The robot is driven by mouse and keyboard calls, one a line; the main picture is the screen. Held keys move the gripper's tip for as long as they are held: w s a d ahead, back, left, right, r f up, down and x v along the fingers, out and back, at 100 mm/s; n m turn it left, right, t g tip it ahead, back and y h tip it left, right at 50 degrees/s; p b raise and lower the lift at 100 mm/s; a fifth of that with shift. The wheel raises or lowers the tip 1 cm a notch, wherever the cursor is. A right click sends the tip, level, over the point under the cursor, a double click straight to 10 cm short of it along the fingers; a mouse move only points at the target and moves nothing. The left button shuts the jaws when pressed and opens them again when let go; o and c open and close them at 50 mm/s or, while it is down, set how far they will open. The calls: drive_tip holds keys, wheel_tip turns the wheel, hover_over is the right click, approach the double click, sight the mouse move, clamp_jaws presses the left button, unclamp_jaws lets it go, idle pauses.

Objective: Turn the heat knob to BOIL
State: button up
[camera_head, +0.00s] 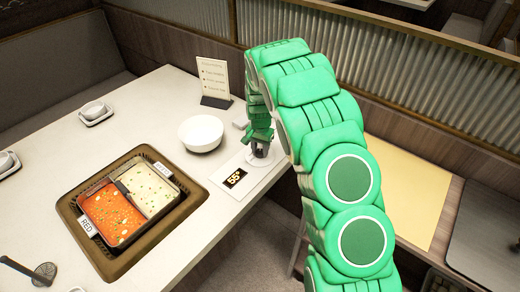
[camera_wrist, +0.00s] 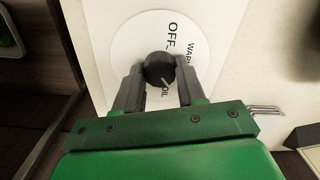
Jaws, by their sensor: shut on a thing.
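The heat knob (camera_wrist: 158,66) is round and black on a white dial plate (camera_wrist: 128,50) in the wrist view. My gripper (camera_wrist: 160,68) is shut on it, one finger on each side. The white pointer mark on the knob points down and slightly right, near the partly covered letters "OIL". "OFF" reads above the knob and part of "WARM" at the upper right. In the head view my gripper (camera_head: 259,152) is down at the knob beside the table's right edge, and the knob is mostly hidden.
A divided pot of red and pale broth sits in a brown surround (camera_head: 75,222) on the table. A white bowl (camera_head: 201,132) and a menu card (camera_head: 214,80) stand near my gripper. Cups on saucers are at the left; a ladle (camera_head: 42,272) lies at the front left.

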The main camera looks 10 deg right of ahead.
sight(260, 151)
drive_tip(key=shift+m, duration=2.2)
drive_tip(key=o, duration=1.1)
drive_tip(key=shift+c, duration=0.2)
drive_tip(key=shift+r, duration=0.15)
wheel_tip(260, 151, up, 7)
drive_tip(key=shift+f, duration=0.1)
drive_tip(key=shift+r, duration=0.4)
